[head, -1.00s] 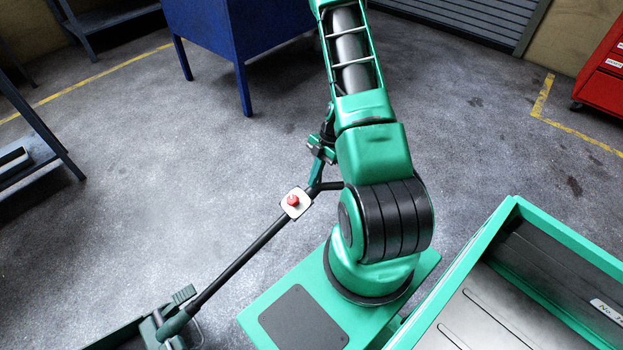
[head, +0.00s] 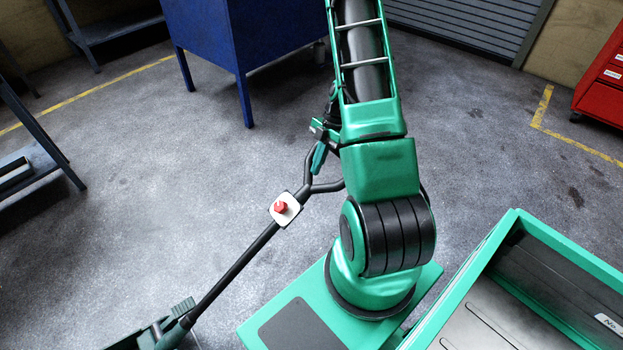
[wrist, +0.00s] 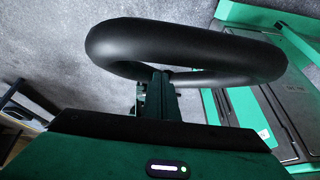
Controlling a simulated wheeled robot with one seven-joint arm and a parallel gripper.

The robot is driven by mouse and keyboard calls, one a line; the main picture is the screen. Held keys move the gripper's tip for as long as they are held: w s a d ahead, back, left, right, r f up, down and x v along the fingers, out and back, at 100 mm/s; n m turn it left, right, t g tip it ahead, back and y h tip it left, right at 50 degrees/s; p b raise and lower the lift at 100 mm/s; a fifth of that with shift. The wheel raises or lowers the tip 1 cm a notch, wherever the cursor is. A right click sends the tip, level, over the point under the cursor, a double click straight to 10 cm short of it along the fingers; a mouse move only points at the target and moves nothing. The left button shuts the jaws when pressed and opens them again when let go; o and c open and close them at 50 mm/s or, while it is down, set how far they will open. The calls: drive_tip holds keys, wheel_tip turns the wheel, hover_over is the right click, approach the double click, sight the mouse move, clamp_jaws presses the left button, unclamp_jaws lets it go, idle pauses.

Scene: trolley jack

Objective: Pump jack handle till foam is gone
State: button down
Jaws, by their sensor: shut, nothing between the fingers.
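The jack handle is a black pole (head: 238,264) rising from the green jack (head: 168,333) at the lower left edge, where most of the jack is cut off. A white plate with a red knob (head: 281,207) sits on the pole, which forks above it. In the wrist view the handle's black loop (wrist: 190,37) spans the top. My gripper (head: 318,158) is at the fork's upper end, partly hidden by my arm. In the wrist view my shut fingers (wrist: 160,88) are against or close to the loop's near bar; I cannot tell if they touch. No foam is visible.
A blue cabinet (head: 212,40) on legs stands behind at the top. A dark shelf frame (head: 36,140) is at the left, a red drawer cabinet (head: 604,75) at the far right. The floor left of the handle is clear.

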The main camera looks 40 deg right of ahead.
drive_tip(key=shift+v, duration=1.1)
idle(0.3)
